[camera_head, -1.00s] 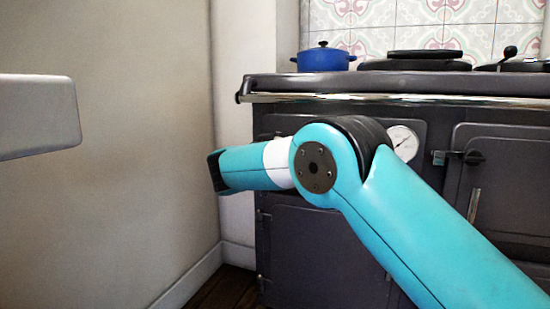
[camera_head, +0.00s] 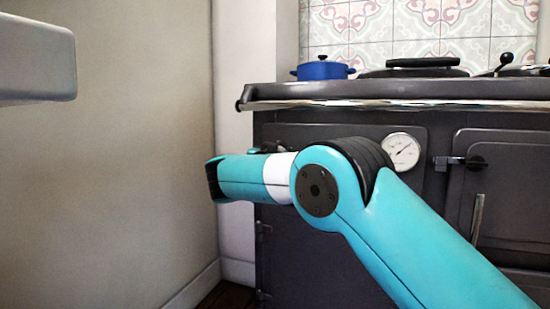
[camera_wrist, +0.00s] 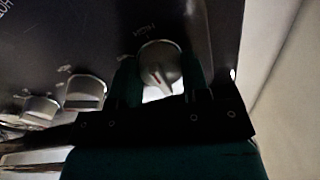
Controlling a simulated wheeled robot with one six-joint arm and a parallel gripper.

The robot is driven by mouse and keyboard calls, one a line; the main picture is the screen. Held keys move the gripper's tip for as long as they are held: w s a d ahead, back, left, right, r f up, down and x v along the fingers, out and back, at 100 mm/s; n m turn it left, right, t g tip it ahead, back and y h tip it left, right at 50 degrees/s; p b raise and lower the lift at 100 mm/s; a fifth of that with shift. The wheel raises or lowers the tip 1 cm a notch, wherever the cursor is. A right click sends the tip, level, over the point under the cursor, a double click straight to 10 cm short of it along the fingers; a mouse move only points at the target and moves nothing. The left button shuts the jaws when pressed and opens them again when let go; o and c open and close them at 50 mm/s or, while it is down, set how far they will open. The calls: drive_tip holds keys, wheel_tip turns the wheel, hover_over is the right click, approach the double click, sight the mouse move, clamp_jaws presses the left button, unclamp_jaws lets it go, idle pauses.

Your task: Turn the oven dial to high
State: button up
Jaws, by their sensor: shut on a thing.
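Pale lettering shows on the panel above the knob, too blurred and tilted to read surely. In the head view my arm reaches left in front of the dark range oven (camera_head: 330,250); the gripper and dial are hidden there.
Two more silver knobs, a nearer one (camera_wrist: 86,90) and a farther one (camera_wrist: 40,107), sit left of the held dial. A chrome rail (camera_head: 400,104) runs along the range top. A blue pot (camera_head: 324,70) stands above. A wall (camera_head: 120,170) is close on the left.

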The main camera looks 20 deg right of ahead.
drive_tip(key=o, duration=0.9)
drive_tip(key=b+v, duration=0.4)
drive_tip(key=v, duration=1.3)
drive_tip(key=shift+s+a, duration=0.15)
drive_tip(key=shift+a, duration=0.05)
drive_tip(key=shift+r, duration=0.15)
